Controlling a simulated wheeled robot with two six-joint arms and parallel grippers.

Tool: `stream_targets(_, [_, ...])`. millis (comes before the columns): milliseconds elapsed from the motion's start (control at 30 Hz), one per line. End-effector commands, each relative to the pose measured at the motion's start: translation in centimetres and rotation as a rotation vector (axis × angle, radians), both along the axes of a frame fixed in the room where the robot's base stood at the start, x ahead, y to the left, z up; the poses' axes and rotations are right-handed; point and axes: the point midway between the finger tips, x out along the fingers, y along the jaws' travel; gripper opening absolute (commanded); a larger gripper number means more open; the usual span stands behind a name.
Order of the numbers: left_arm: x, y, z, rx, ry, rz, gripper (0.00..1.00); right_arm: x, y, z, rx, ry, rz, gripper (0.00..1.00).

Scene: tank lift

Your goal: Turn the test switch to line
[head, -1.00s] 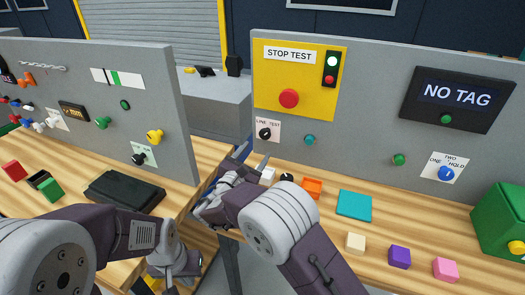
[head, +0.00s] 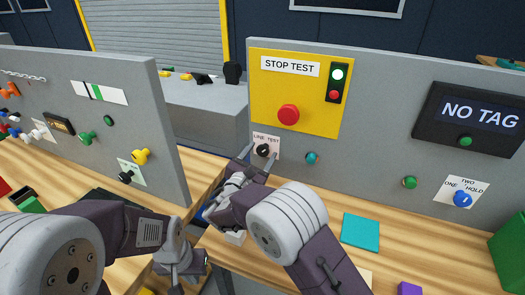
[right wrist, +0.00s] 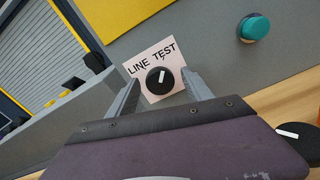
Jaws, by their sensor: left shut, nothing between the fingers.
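The test switch (head: 263,150) is a round black knob on a white label reading LINE TEST, low on the grey right-hand panel below the yellow plate. In the right wrist view the knob (right wrist: 159,81) has a white mark leaning towards the TEST side of the label (right wrist: 143,64). My right gripper (head: 262,155) is open, with one finger on each side of the knob in the picture; contact cannot be told. Its fingers also frame the knob in the right wrist view (right wrist: 161,87). My left gripper (head: 181,266) is shut and empty, low in front, away from the panel.
A red button (head: 288,114) and a lamp unit (head: 337,83) with its green light lit are above the switch. A teal button (head: 312,158) is close to its right. A teal square (head: 360,231) lies on the wooden bench. The left panel (head: 170,130) stands nearby.

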Motion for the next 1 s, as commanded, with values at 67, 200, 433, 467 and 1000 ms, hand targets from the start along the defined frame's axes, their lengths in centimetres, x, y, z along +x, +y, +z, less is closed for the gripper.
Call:
stream_targets(67, [0.0, 0.0, 0.0, 0.000, 0.000, 0.000, 0.00, 0.0, 0.0, 0.0, 0.000, 0.000, 0.000, 0.42])
stream_targets(200, [0.0, 0.0, 0.0, 0.000, 0.000, 0.000, 0.00, 0.0, 0.0, 0.0, 0.000, 0.000, 0.000, 0.03])
stream_targets(433, [0.0, 0.0, 0.1, 0.000, 0.000, 0.000, 0.00, 0.0, 0.0, 0.0, -0.003, 0.002, 0.000, 0.00])
stream_targets(467, [0.0, 0.0, 0.1, 0.000, 0.000, 0.000, 0.00, 0.0, 0.0, 0.0, -0.006, 0.004, 0.000, 0.00])
stream_targets(1000, [0.0, 0.0, 4.5, 0.000, 0.000, 0.000, 0.00, 0.0, -0.1, 0.4, -0.318, 0.136, 0.000, 0.00])
